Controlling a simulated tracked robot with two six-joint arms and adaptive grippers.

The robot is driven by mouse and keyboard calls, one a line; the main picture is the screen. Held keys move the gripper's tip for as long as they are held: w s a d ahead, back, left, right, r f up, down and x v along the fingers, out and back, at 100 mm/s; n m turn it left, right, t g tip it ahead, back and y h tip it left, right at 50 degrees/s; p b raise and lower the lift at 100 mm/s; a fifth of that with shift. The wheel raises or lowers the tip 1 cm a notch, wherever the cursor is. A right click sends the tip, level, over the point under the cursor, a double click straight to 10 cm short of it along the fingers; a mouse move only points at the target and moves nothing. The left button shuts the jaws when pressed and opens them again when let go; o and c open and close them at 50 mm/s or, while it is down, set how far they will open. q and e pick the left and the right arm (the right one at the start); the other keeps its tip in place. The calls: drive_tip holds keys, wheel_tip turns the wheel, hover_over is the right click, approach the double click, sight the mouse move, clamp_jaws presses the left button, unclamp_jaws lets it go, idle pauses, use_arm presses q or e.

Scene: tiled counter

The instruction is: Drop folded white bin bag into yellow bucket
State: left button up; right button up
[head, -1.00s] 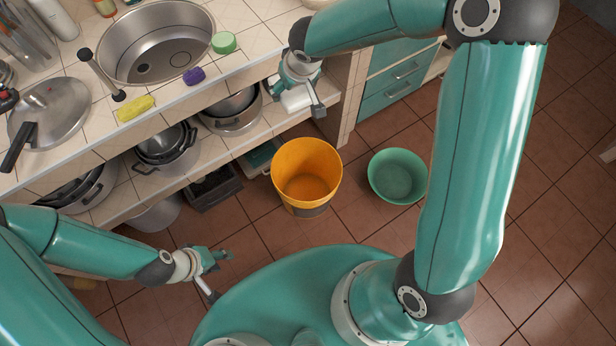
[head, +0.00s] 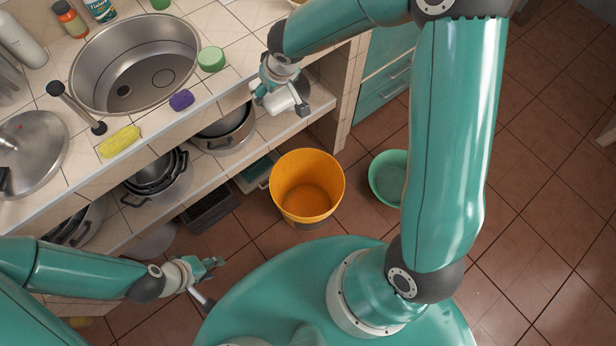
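The yellow bucket (head: 306,210) stands upright on the floor in the middle of the head view, and the part of its inside that I see is empty. The folded white bin bag (head: 279,102) is a small white block between the fingers of my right gripper (head: 284,101). That gripper appears shut on it, beside the counter's front, above and slightly left of the bucket in the picture. My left gripper (head: 208,281) is open and empty, left of the bucket and lower in the picture.
The tiled counter carries a sink (head: 135,62), a yellow sponge (head: 119,141), a purple sponge (head: 181,100) and a green round item (head: 211,59). Pots (head: 158,177) sit on shelves below. A green basin (head: 388,176) stands right of the bucket. Floor at right is clear.

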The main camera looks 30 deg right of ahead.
drive_tip(key=s+d+f+n+b, duration=0.1)
drive_tip(key=d+f+b, duration=0.2)
drive_tip(key=f+b, duration=1.1)
drive_tip(key=s+d+f+n+b, duration=0.1)
drive_tip(key=d+f+b, duration=0.2)
drive_tip(key=f+b, duration=1.1)
drive_tip(key=s+d+f+n+y+b, duration=0.1)
drive_tip(key=d+f+b, duration=0.2)
drive_tip(key=f+b, duration=1.2)
wheel_tip(320, 180, down, 14)
drive_tip(key=shift+f, duration=0.1)
drive_tip(key=o, duration=0.9)
drive_tip(key=shift+s, duration=0.1)
drive_tip(key=v, duration=1.2)
drive_tip(key=shift+d, duration=0.15)
